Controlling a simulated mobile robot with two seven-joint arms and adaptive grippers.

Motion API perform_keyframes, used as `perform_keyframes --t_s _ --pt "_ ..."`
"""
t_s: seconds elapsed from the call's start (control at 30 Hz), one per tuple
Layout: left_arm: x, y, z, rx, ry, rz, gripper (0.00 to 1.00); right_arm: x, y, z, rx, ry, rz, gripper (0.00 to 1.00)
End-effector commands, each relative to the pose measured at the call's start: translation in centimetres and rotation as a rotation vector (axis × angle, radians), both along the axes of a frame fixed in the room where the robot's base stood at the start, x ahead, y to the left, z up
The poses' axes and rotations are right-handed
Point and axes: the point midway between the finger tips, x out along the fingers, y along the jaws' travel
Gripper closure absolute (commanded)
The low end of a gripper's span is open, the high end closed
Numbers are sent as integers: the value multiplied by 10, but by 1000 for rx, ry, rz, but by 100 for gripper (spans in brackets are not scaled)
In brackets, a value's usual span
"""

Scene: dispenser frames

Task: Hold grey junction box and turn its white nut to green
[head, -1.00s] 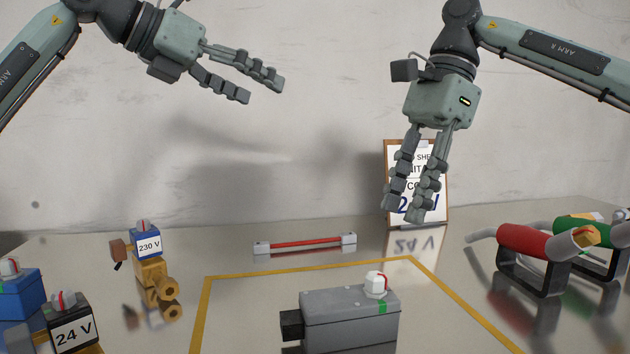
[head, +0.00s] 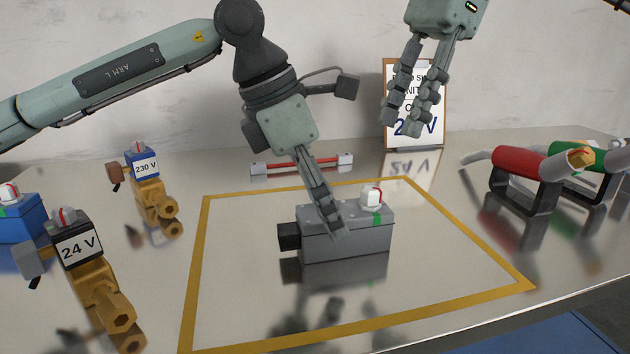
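The grey junction box (head: 350,243) sits inside the yellow outline, with a dark block on its left end. Its white nut (head: 371,198) stands on top near the right end, with a red mark on its right side. A green mark (head: 377,219) is on the box's edge below the nut. My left gripper (head: 334,225) points down at the middle of the box, its visible fingers overlapping the front face. They are seen edge-on, so their gap and any contact are unclear. My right gripper (head: 402,126) hangs empty above and behind the box, fingers apart.
Drill-like tools labelled 24 V (head: 80,247) and 230 V (head: 146,168) stand at left by a blue box (head: 20,226). Red (head: 518,163) and green-handled tools are at right. A red bar (head: 302,164) and a framed sign (head: 433,138) are behind.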

Motion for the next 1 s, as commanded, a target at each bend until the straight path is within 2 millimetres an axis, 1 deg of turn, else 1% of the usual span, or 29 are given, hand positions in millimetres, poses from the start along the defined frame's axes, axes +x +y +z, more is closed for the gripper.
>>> perform_keyframes --t_s 0.03,0.2,0.37,0.6,0.67,1.0 --pt "1 -3 -8 2 1 0 28 0 0 0 0 0 0 66" --pt "3 -10 -26 0 1 2 28 0 0 0 0 0 0 66" --pt "4 -13 -33 -2 0 1 28 0 0 0 0 0 0 66" --pt "5 -14 -34 -2 -1 1 28 0 0 0 0 0 0 66" --pt "5 -14 -34 -2 -1 1 35 0 0 0 0 0 0 66" --pt "5 -13 -33 -2 -1 1 77 0 0 0 0 0 0 66"
